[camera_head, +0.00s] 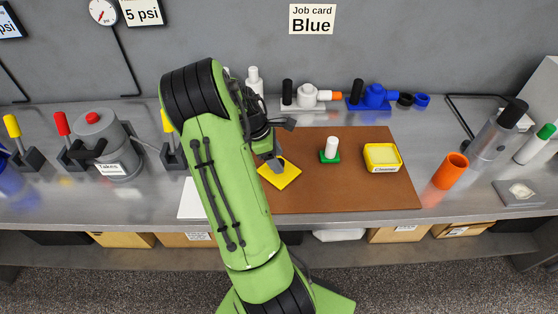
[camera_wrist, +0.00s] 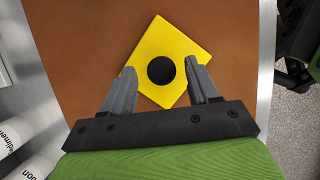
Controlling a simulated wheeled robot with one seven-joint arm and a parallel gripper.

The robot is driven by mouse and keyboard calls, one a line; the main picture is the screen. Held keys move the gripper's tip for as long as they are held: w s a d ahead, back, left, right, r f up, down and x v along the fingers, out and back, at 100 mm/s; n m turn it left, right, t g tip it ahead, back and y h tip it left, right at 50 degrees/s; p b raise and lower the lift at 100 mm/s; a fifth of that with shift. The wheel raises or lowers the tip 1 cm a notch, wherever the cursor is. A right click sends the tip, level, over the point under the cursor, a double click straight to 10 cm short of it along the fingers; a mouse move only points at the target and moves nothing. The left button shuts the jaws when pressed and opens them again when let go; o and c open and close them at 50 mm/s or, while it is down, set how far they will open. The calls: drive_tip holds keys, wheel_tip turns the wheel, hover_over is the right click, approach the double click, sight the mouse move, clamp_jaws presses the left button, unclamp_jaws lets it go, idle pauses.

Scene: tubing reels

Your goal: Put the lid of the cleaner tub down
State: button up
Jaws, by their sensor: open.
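The lid (camera_head: 284,176), a yellow square plate, appears to lie flat on the brown mat (camera_head: 310,203), turned at an angle. In the wrist view the lid (camera_wrist: 185,43) shows its round black knob (camera_wrist: 161,70). My gripper (camera_wrist: 158,73) is open, one finger on each side of the knob with gaps between. In the head view my gripper (camera_head: 276,163) is over the lid's upper left part and hides some of it. The yellow cleaner tub (camera_head: 382,168) stands uncovered at the right of the mat, apart from the lid.
A white cylinder on a green base (camera_head: 330,152) stands between lid and tub. An orange cup (camera_head: 450,171) stands right of the mat. White and blue fittings (camera_head: 372,94) line the back. A grey pot (camera_head: 105,150) stands at left. The mat's front right is clear.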

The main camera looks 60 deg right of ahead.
drive_tip(key=p+v, duration=0.2)
drive_tip(key=v, duration=0.8)
drive_tip(key=w+a+r+m+t, duration=0.25)
drive_tip(key=w+a+r, duration=0.2)
drive_tip(key=a, duration=0.55)
drive_tip(key=s+a+r+m+t, duration=0.1)
drive_tip(key=s+a+r+t, duration=0.1)
drive_tip(key=a, duration=0.6)
drive_tip(key=s+a+r+m+t+y, duration=0.1)
drive_tip(key=s+a, duration=0.3)
drive_tip(key=a, duration=0.4)
drive_tip(key=s+a+r+m+t+y, duration=0.1)
drive_tip(key=s+a+r+t, duration=0.2)
drive_tip(key=a, duration=0.5)
drive_tip(key=shift+a+r+t, duration=0.25)
drive_tip(key=shift+r+t, duration=0.1)
drive_tip(key=shift+t, duration=0.2)
